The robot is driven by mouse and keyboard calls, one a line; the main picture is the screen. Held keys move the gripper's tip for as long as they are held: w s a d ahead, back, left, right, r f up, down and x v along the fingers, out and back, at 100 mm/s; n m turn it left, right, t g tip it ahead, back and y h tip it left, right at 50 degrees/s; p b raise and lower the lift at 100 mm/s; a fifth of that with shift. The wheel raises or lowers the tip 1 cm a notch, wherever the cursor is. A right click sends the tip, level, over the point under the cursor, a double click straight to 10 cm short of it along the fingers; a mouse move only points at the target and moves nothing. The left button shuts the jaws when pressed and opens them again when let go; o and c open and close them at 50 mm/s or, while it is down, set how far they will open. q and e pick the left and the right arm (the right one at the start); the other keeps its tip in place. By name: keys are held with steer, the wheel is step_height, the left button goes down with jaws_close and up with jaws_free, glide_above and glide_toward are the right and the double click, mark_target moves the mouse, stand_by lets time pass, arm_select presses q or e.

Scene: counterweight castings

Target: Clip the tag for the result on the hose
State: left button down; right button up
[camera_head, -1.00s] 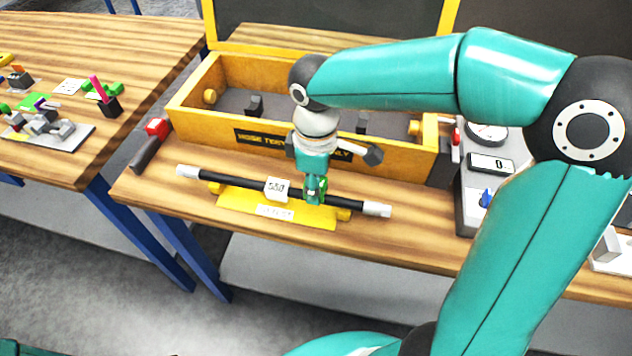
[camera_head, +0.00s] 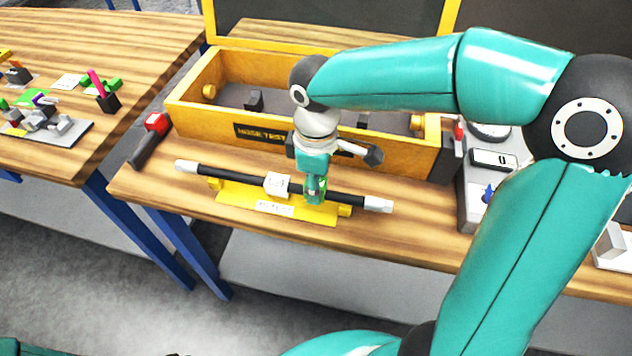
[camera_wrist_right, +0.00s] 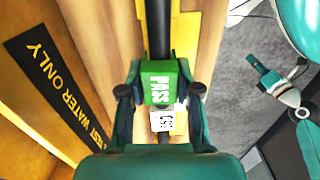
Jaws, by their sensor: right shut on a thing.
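The hose (camera_head: 232,179) is black with pale end fittings and lies across a yellow cradle (camera_head: 235,200) on the bench. A white label (camera_head: 276,184) sits around its middle. My right gripper (camera_head: 315,190) points down at the hose, just right of that label. It is shut on a green tag (camera_wrist_right: 158,82) reading PASS. In the right wrist view the tag covers the hose between the fingers; whether it is clipped fully around it is hidden. My left gripper (camera_wrist_right: 267,78) shows small at the right of the wrist view, away from the hose, its jaws unclear.
A yellow-walled hose test box (camera_head: 190,112) with a raised lid stands behind the hose. A red-and-black tool (camera_head: 152,135) lies left of it. A test unit with a display (camera_head: 494,160) stands at right. A separate table (camera_head: 130,75) at left carries small parts.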

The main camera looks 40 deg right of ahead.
steer(key=shift+f, duration=0.15)
steer(key=o, duration=0.9)
steer(key=shift+r+p, duration=3)
steer(key=shift+r, duration=0.6)
